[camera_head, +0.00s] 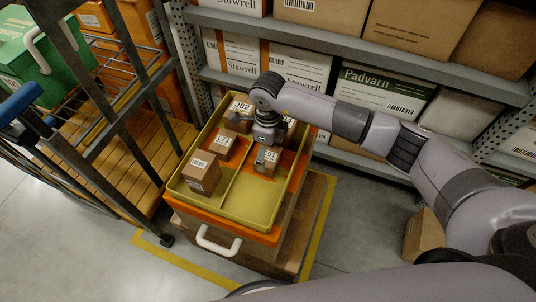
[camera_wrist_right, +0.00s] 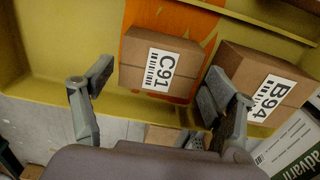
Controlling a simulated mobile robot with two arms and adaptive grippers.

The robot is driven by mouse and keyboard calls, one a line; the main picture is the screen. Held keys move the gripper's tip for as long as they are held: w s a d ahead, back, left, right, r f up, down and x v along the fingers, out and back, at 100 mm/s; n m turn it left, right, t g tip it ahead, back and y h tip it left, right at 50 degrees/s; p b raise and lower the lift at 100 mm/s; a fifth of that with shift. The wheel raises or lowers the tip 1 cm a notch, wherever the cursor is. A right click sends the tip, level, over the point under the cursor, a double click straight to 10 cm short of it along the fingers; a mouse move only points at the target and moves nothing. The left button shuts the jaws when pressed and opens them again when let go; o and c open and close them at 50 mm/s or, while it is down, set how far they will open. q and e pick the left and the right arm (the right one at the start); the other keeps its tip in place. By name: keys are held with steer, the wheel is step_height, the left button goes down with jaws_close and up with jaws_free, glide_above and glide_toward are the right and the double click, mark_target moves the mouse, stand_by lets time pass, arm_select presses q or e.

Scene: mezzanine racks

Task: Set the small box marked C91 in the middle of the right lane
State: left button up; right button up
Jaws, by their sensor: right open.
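The small brown box C91 (camera_head: 269,167) stands in the right lane of the yellow tray (camera_head: 258,208), in its back half. Its label is upright to the head view, partly covered by my right gripper (camera_head: 265,150). In the right wrist view, box C91 (camera_wrist_right: 150,82) lies between the spread fingers of my right gripper (camera_wrist_right: 158,85), with a finger near each side. The gripper is open. The box marked B94 (camera_wrist_right: 262,72) sits close beside C91, on the right in that view. My left gripper is out of view.
The left lane holds a front box (camera_head: 201,174), a box marked 171 (camera_head: 222,143) and one marked 382 (camera_head: 238,116). The front of the right lane is bare. Shelves with cartons (camera_head: 375,92) stand behind; a barred cart (camera_head: 110,160) stands left.

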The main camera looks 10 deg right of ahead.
mark_target(268, 155)
step_height(268, 155, up, 9)
steer(key=shift+r+b, duration=0.15)
steer(key=shift+b, duration=0.2)
stand_by(0.3)
